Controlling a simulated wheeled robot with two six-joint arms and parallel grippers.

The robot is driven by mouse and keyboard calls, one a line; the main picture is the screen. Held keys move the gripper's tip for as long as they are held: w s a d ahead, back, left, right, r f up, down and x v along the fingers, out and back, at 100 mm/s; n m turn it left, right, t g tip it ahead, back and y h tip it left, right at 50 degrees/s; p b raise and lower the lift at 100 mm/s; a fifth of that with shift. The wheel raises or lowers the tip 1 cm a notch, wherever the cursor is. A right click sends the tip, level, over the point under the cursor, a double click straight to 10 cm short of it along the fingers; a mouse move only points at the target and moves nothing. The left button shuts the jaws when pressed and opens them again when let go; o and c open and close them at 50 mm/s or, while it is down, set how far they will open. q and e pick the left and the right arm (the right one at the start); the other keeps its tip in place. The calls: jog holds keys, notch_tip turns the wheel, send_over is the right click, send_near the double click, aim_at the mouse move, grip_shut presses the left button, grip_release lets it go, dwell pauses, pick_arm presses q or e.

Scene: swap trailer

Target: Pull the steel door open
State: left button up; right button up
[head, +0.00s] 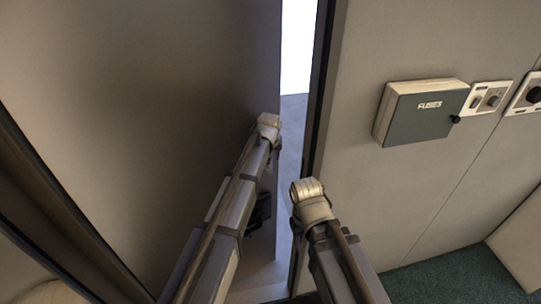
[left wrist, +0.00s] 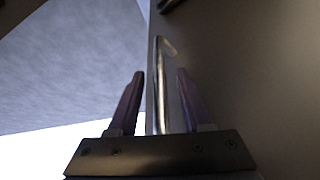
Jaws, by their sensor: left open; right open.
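The steel door (head: 150,90) fills the left of the head view. It stands partly open, with a bright gap along its right edge. In the left wrist view the door's face (left wrist: 270,90) is on the right. A shiny metal handle bar (left wrist: 161,85) with a bent end stands between the two fingers of my left gripper (left wrist: 158,95). The fingers are open, one on each side of the bar, with space visible to each. In the head view my left arm reaches up in front of the door. My right arm is beside the gap; its jaws cannot be made out.
A dark door frame (head: 323,80) borders the gap. Right of it is a pale wall (head: 400,40) with a grey fuse box (head: 418,116) and switch plates (head: 487,97). Dark green carpet (head: 450,279) lies at the lower right. Bright space shows through the gap.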

pick_arm(q)
jog(key=p+v, duration=0.5)
jog(key=v, duration=0.2)
jog(key=shift+p, duration=0.35)
jog(key=s+f+m+g+b, duration=0.2)
jog(key=s+f+b, duration=0.1)
jog(key=s, duration=1.2)
jog(key=s+d+f+m+g+y+b, duration=0.1)
jog(key=s+f, duration=0.4)
jog(key=s, duration=1.1)
jog(key=m+g+b, duration=0.1)
jog(key=b, duration=0.1)
jog(key=shift+s+d+f+m+g+b, duration=0.2)
jog(key=shift+s+m+g+b, duration=0.1)
jog(key=shift+g+b, duration=0.1)
